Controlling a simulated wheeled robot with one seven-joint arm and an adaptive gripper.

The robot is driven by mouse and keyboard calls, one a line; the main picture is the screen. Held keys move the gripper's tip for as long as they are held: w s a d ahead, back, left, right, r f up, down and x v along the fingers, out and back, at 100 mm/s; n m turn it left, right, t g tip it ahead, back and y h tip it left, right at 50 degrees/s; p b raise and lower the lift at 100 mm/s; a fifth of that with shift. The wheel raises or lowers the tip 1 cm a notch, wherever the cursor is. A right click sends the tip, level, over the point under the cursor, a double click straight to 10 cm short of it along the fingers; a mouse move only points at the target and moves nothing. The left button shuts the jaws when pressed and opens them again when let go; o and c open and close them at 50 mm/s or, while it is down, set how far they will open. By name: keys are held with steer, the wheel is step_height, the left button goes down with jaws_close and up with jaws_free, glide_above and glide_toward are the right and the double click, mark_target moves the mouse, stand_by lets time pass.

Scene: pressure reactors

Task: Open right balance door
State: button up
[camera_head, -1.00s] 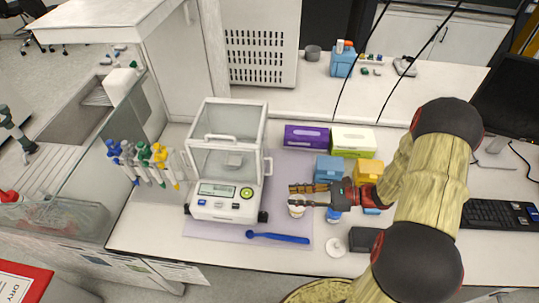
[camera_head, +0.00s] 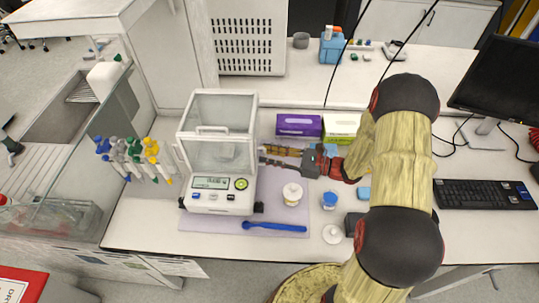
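The balance (camera_head: 218,150) is a white scale with a clear glass draft shield, a lit display and a green round button. Its right door (camera_head: 254,130) is the glass side facing my arm and looks closed. My gripper (camera_head: 263,155) reaches in from the right, its fingertips at the right door's edge, where the door handle was visible before. The fingers hide that handle now. I cannot tell whether they are around it, touching it or just in front of it, nor how far apart they are.
A white-lidded jar (camera_head: 292,194), a blue-capped jar (camera_head: 329,201) and a white disc (camera_head: 333,234) stand right of the balance. A blue spatula (camera_head: 274,227) lies in front. Purple (camera_head: 299,125) and green (camera_head: 341,127) boxes stand behind my gripper. Pipettes (camera_head: 135,155) stand at left.

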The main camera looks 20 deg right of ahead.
steer(key=shift+c, duration=1.3)
steer(key=c, duration=0.4)
